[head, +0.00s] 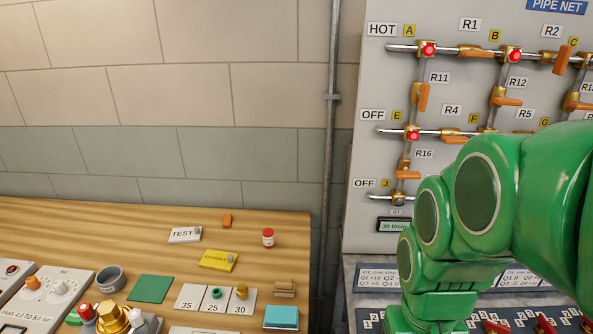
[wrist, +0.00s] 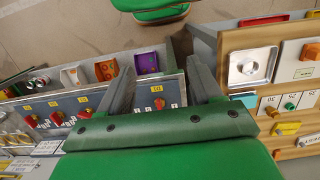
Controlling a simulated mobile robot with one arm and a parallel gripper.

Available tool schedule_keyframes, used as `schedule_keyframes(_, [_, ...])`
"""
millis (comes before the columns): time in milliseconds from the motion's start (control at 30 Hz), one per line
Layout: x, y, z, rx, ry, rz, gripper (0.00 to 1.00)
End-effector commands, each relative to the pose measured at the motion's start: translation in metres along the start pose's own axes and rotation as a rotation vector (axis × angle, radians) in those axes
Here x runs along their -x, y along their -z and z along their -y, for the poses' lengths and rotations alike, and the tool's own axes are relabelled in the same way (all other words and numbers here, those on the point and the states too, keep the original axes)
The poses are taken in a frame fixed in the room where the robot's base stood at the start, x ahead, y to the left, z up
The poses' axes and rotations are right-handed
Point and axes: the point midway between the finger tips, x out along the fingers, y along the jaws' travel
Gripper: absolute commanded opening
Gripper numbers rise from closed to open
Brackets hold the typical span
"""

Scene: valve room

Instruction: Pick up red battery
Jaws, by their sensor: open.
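A small red and white cylinder (head: 268,238) stands upright on the wooden bench (head: 60,215), near its right end in the head view. I cannot tell whether it is the red battery. Small red pieces (head: 545,322) also show at the bottom edge of the head view, partly behind my green arm; they are too small to identify.
The pipe board (head: 375,100) with orange valve handles stands behind my arm.

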Motion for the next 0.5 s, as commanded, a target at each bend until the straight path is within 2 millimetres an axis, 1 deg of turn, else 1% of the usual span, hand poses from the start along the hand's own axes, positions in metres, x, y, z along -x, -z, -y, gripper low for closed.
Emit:
schedule_keyframes(33, [0.005, 0.012, 0.002, 0.0, -0.001, -0.004, 0.65])
schedule_keyframes(200, [0.02, 0.052, 0.01, -0.006, -0.005, -0.015, 0.65])
schedule_keyframes(500, [0.039, 0.122, 0.03, -0.016, -0.012, -0.032, 0.65])
